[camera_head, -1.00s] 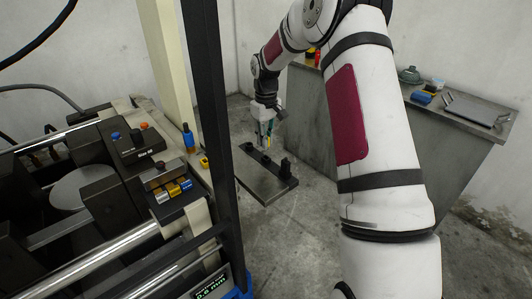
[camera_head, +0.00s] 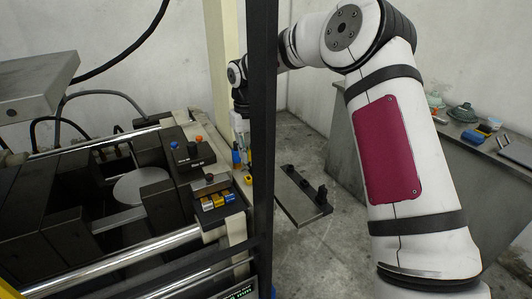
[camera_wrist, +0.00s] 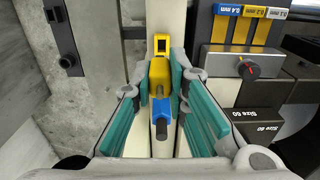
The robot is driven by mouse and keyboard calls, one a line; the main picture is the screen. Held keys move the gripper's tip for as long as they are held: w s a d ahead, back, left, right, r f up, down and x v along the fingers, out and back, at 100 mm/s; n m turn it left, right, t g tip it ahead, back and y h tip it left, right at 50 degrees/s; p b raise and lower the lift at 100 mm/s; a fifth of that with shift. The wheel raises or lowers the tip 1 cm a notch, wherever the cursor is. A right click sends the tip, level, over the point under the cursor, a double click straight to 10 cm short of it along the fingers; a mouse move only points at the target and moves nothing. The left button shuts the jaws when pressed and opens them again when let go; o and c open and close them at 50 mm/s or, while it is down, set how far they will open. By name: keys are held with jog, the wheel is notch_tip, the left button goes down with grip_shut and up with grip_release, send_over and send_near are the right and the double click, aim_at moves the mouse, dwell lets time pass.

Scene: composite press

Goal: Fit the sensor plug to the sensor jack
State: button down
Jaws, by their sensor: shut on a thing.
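In the wrist view, the teal fingertips of my gripper (camera_wrist: 162,78) are shut on a yellow plug (camera_wrist: 160,72), the sensor plug by its look. A blue piece with a black end (camera_wrist: 160,112) shows just below it; I cannot tell whether it belongs to the plug or stands on the rail. A yellow block with a dark opening (camera_wrist: 162,44), which looks like the sensor jack, is on the pale rail just above the plug in the picture. In the head view, my gripper (camera_head: 240,140) is over the machine's right edge, near the yellow block (camera_head: 248,180). The black upright partly hides this area.
A black upright (camera_head: 262,130) stands close to my gripper. On the machine beside it are labelled blue and yellow pieces (camera_head: 214,201), a knob (camera_wrist: 247,68) and black size blocks (camera_head: 188,152).

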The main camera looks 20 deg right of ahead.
jog(key=shift+a, duration=0.2)
dwell(0.3)
jog(key=shift+f+b, duration=0.6)
jog(key=shift+f, duration=1.65)
jog(key=shift+f+b, duration=0.4)
jog(key=shift+f, duration=1)
jog(key=c, duration=1.5)
grip_release()
